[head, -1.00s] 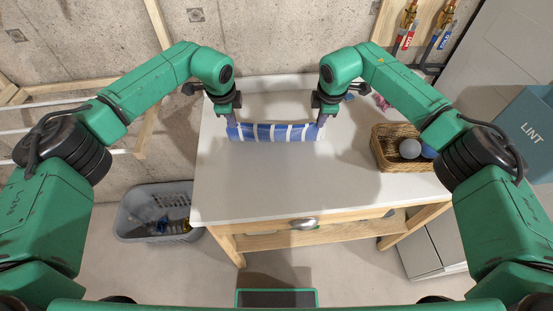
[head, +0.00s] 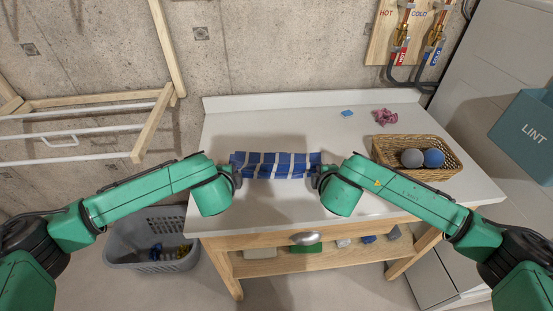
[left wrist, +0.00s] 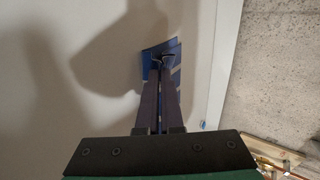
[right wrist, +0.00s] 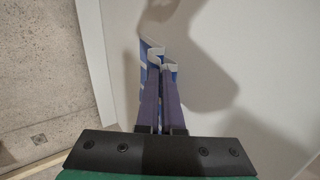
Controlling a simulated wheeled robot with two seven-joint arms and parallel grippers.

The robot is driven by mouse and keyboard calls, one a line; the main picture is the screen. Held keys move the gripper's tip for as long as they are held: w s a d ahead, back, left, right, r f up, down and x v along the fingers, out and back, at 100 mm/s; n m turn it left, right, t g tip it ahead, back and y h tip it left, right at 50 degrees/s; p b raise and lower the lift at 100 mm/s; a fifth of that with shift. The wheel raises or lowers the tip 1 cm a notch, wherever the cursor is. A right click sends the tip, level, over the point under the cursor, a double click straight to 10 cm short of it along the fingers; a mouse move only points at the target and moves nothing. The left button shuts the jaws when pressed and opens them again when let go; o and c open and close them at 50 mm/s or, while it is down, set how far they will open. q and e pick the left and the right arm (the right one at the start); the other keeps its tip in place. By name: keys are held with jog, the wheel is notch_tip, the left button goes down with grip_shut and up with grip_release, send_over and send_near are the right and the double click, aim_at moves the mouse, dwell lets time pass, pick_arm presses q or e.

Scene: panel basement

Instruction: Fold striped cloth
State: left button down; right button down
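The blue and white striped cloth (head: 276,165) is a narrow horizontal strip between my two grippers, over the white tabletop in the head view. My left gripper (head: 236,172) is at its left end. In the left wrist view its fingers (left wrist: 160,62) are closed together on the blue cloth (left wrist: 153,68). My right gripper (head: 318,174) is at the right end. In the right wrist view its fingers (right wrist: 160,70) are closed on the cloth's edge (right wrist: 152,52). I cannot tell whether the cloth's lower edge touches the table.
A wicker basket (head: 446,171) with a grey and a blue ball stands on the table's right. A pink crumpled cloth (head: 385,117) and a small blue item (head: 347,113) lie at the back. A grey laundry basket (head: 122,254) is on the floor at left. The table's front is clear.

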pick_arm(q)
jog(key=c, duration=0.7)
grip_release()
jog(key=shift+s+r, duration=0.2)
jog(key=shift+s, duration=0.05)
pick_arm(e)
jog(key=c, duration=0.7)
grip_release()
jog(key=shift+s+r, duration=0.2)
jog(key=shift+s, duration=0.05)
pick_arm(q)
jog(key=shift+w+f, duration=0.1)
pick_arm(e)
jog(key=shift+w+f, duration=0.1)
